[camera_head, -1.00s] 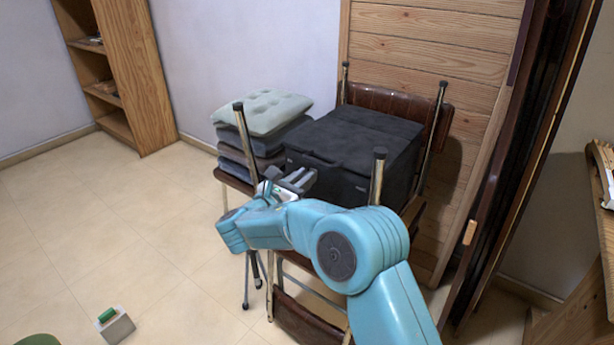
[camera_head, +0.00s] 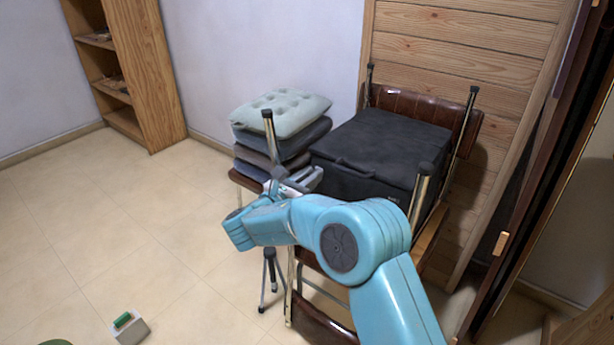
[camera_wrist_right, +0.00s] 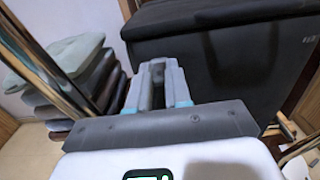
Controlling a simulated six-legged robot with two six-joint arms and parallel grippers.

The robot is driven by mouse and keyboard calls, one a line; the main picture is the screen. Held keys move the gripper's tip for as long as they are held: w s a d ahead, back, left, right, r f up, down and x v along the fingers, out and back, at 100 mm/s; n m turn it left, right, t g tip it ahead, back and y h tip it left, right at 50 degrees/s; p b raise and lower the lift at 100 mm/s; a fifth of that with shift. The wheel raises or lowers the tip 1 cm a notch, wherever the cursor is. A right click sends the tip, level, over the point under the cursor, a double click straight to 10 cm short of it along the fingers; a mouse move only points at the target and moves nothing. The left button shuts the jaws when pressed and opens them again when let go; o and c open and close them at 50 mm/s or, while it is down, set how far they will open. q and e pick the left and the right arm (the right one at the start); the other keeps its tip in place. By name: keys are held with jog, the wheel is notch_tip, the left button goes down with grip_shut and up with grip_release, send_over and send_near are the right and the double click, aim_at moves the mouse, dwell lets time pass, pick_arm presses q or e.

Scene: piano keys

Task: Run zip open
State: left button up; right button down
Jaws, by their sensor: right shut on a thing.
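A black soft case (camera_head: 375,140) with a flap-like lid sits on the stacked brown chairs. In the right wrist view its dark front (camera_wrist_right: 225,65) fills the upper right. My right gripper (camera_head: 312,178) is at the case's front left corner, beside the cushions. In the right wrist view the gripper (camera_wrist_right: 157,68) has its fingers close together around something small and dark, apparently the zip pull, mostly hidden between them. The zip line is too dark to make out. My left gripper is not in view.
Folded cushions (camera_head: 283,112) are stacked left of the case. Metal chair legs (camera_head: 270,145) stick up close to my right gripper, with another (camera_head: 420,190) at the right. A small box with a green item (camera_head: 128,325) lies on the floor.

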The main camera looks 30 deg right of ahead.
jog(key=shift+w+a+r, duration=0.1)
jog(key=shift+w+a, duration=0.05)
jog(key=shift+w, duration=0.05)
jog(key=c, duration=1.4)
grip_release()
jog(key=o, duration=0.3)
jog(key=shift+w, duration=0.1)
jog(key=shift+o, duration=0.2)
jog(key=p+v, duration=0.2)
jog(key=v, duration=1.4)
jog(key=shift+s+p, duration=0.3)
jog(key=shift+p, duration=0.1)
